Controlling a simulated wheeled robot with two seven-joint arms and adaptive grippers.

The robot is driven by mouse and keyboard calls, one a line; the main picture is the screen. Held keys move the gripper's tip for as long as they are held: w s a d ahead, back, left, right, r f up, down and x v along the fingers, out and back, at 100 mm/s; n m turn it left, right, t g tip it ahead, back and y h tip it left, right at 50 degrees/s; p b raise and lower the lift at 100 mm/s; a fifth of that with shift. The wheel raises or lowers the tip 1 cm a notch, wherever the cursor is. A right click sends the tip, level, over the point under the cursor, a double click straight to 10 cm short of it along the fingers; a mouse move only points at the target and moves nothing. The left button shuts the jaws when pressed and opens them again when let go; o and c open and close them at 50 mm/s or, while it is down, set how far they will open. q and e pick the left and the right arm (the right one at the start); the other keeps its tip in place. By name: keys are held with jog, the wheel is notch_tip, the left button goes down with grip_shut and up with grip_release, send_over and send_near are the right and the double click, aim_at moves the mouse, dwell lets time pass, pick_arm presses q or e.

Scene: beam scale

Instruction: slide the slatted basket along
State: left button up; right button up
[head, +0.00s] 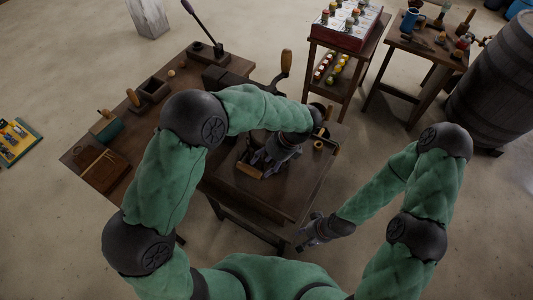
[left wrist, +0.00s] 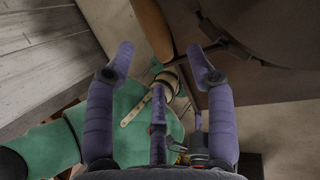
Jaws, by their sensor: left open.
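A small wooden piece with a pale edge, apparently the slatted basket (head: 247,171), shows on the near table in the head view. My left gripper and forearm cover much of it, so its slats are hard to make out. My left gripper (head: 262,160) is over the table right by the basket; I cannot tell whether they touch. My right gripper (head: 306,240) hangs low beside the table's front right corner, too small to read.
The table (head: 285,190) has bare top to the right of and in front of the basket. A crank-handled device (head: 284,70) stands behind. A longer bench with boxes (head: 150,88) runs at the left. A side stand (head: 345,55) and a barrel (head: 497,85) are further right.

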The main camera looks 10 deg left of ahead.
aim_at(260, 175)
pick_arm(q)
jog(key=shift+s+a+f, duration=0.1)
jog(key=shift+s+f, duration=0.05)
jog(key=shift+s, duration=0.2)
jog(key=b+x, duration=0.1)
jog(key=x, duration=0.4)
jog(key=shift+a+f, duration=0.15)
jog(key=shift+f, duration=0.05)
jog(key=shift+s+a+f, duration=0.1)
jog(key=shift+s+f, duration=0.1)
jog(key=shift+f, duration=0.05)
jog(key=shift+a+f, duration=0.1)
jog(key=shift+f, duration=0.1)
jog(key=shift+w+a+f, duration=0.1)
jog(key=shift+w+f, duration=0.05)
jog(key=shift+c, duration=0.6)
jog(key=c, duration=0.9)
jog(key=shift+w+r, duration=0.25)
jog(key=shift+r, duration=0.1)
grip_shut()
jog(key=shift+s+d+f, duration=0.2)
jog(key=shift+s+d, duration=0.35)
jog(key=shift+d, duration=0.35)
jog(key=s+d+p, duration=0.2)
jog(key=s+d, duration=0.3)
jog(key=d, duration=0.7)
jog(key=shift+s+d, duration=0.2)
jog(key=shift+d, duration=0.15)
jog(key=shift+f, duration=0.1)
